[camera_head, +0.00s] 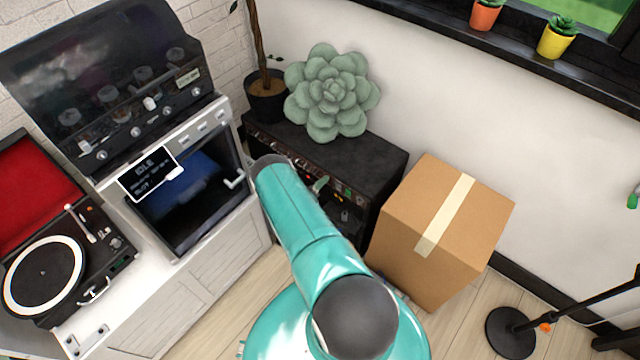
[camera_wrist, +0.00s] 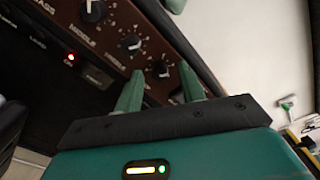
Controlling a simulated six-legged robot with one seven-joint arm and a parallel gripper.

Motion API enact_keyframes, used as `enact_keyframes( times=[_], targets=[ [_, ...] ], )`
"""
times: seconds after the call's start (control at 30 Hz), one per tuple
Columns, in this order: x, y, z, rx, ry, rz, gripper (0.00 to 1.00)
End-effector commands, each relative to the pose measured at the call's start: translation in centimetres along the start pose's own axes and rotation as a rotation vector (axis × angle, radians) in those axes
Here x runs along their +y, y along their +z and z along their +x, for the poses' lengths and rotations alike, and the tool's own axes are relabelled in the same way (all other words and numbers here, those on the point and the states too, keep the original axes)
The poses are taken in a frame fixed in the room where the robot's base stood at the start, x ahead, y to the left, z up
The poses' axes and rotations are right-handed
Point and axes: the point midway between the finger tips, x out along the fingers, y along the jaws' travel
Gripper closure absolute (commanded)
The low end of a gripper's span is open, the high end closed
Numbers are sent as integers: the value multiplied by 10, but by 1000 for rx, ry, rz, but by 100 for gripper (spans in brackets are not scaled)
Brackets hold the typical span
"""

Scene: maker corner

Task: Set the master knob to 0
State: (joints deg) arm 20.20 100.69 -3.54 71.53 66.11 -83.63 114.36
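The black amplifier (camera_head: 375,150) stands against the wall in the head view, its knob panel partly hidden by my arm. In the wrist view its brown control panel (camera_wrist: 110,28) shows a row of dark knobs with pale pointers. A knob (camera_wrist: 161,69) lies between my gripper's two green fingers, with a gap around it. Another knob (camera_wrist: 130,43) is just up and left, and a larger one (camera_wrist: 92,10) further up. I cannot tell which is the master knob; its label is not readable. My gripper (camera_wrist: 160,78) is open and empty, close to the panel.
A cardboard box (camera_head: 440,230) stands right of the amplifier. A green succulent (camera_head: 332,92) and a potted plant (camera_head: 266,95) are on or behind it. An oven (camera_head: 195,195) and a turntable (camera_head: 45,275) are at left. A red light (camera_wrist: 71,57) glows on the amplifier.

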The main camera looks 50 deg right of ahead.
Motion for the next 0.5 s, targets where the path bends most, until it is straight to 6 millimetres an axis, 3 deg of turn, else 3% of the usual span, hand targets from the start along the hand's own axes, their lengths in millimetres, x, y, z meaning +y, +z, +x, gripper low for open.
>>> enact_keyframes(
  times=[0.13,0.33,0.5],
  targets=[
    [0,0,0,0,0,0,61],
    [0,0,0,0,0,0,98],
    [0,0,0,-1,0,-1,100]
  ],
)
